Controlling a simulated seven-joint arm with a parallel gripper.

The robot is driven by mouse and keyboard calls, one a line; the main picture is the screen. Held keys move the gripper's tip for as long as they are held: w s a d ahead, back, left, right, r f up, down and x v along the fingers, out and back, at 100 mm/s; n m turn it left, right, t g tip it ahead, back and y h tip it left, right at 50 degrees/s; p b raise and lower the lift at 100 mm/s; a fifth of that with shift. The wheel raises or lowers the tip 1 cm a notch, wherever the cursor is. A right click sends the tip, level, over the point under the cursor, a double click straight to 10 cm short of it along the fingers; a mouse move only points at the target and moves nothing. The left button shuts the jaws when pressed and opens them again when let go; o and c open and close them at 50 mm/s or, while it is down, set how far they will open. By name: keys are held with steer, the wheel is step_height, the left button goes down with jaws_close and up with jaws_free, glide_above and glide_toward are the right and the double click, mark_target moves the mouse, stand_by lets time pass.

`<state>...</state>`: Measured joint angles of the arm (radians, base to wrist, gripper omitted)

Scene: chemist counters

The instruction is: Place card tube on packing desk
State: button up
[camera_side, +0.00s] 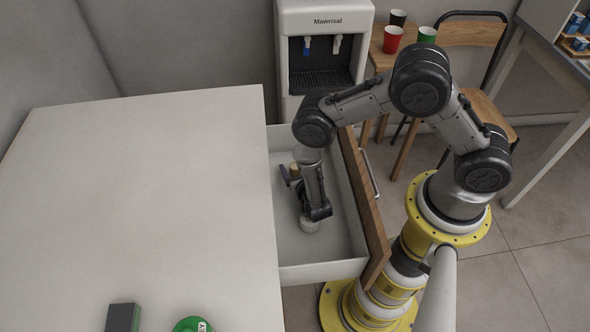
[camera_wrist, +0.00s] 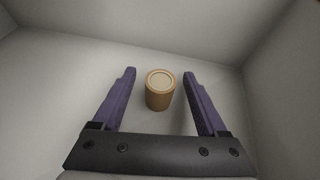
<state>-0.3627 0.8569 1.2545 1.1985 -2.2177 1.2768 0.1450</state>
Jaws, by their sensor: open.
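The card tube (camera_wrist: 159,97) is a short light-brown cylinder. It stands upright on the drawer floor in the wrist view, between and slightly ahead of my two purple-grey fingers, with a gap on each side. In the side view a small part of the tube (camera_side: 295,170) shows beside my gripper (camera_side: 289,177), which reaches down into the open drawer (camera_side: 290,271). My gripper is open and holds nothing. The white desk top (camera_side: 150,190) fills the left of the side view; whether it is the packing desk I cannot tell.
A dark green box (camera_side: 122,318) and a green round item (camera_side: 192,325) sit at the desk's near edge. The rest of the top is clear. White drawer walls and a wooden front (camera_side: 365,205) surround my gripper. A water dispenser (camera_side: 325,50) stands behind.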

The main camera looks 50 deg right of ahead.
jaws_close()
steer(key=shift+r, duration=0.1)
stand_by(0.3)
